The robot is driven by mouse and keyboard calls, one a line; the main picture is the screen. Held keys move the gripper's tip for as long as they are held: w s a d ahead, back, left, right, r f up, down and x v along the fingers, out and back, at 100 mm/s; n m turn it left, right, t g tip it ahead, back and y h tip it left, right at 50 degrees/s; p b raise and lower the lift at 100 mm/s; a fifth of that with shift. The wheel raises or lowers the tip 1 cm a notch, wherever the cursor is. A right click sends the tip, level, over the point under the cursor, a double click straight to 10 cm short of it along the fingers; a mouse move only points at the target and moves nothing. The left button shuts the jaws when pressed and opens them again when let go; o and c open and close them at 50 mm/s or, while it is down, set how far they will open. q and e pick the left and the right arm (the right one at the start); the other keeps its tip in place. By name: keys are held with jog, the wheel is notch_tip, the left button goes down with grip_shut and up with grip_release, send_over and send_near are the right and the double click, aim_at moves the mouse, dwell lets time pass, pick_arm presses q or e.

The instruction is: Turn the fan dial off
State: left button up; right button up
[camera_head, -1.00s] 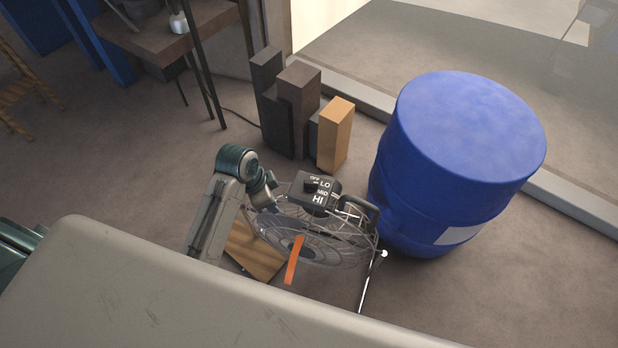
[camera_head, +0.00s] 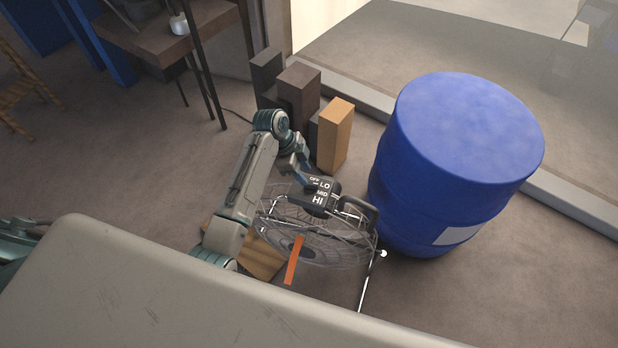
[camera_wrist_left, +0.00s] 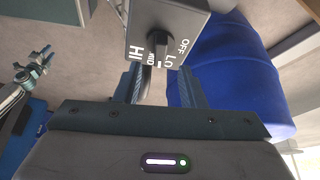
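The fan (camera_head: 300,235) has a round wire cage, and a dark control box (camera_head: 318,196) sits on top of it. The box has white labels OFF, LO, MED and HI. In the left wrist view, the box (camera_wrist_left: 172,22) is just beyond my left fingertips. The dial (camera_wrist_left: 162,50) projects from its face near the LO and MED labels; its exact setting is hard to tell. My left gripper (camera_wrist_left: 160,82) is open, its two fingers apart below the dial. In the head view, the left gripper (camera_head: 306,174) is at the box's upper left, and the dial is mostly hidden.
A large blue barrel (camera_head: 455,150) stands close to the fan's right. Dark and tan upright blocks (camera_head: 335,135) stand behind it. A brown table (camera_head: 165,40) is at the upper left.

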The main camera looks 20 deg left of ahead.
aim_at(311, 183)
pick_arm(q)
jog(key=x, duration=0.4)
jog(key=shift+f, duration=0.4)
jog(key=shift+p, duration=0.3)
grip_shut()
